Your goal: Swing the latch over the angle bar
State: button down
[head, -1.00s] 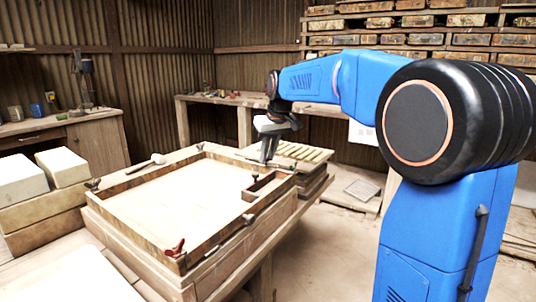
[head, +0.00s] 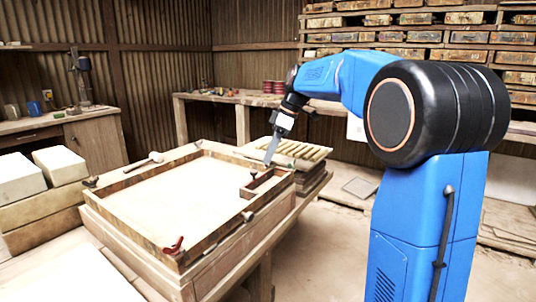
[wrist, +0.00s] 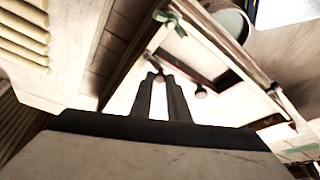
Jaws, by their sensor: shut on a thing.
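My gripper (head: 268,161) points down at the far right corner of the wooden frame (head: 228,234). In the wrist view its two dark fingers (wrist: 157,76) are close together, with a narrow pale gap between them. They are shut on a small dark part at the tips, seemingly the latch (wrist: 153,59), mostly hidden. A wooden angle bar (head: 263,186) lies inside the frame near that corner, left of and below the fingertips. A dark upright knob (head: 253,175) stands by it. A red-handled fastener (head: 175,246) sits at the front corner.
A slatted rack (head: 300,149) stands close behind my gripper. The pale bed inside the frame is clear.

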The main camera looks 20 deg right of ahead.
jog(key=shift+s+d+n+g, duration=0.2)
jog(key=shift+n+g, duration=0.1)
jog(key=shift+n, duration=0.6)
jog(key=shift+s+d+n+g, duration=0.15)
jog(key=shift+n+g, duration=0.15)
jog(key=shift+n, duration=0.6)
jog(key=c, duration=1.7)
grip_release()
jog(key=v, duration=1.7)
jog(key=shift+w+d+r, duration=0.15)
jog(key=shift+d, duration=0.15)
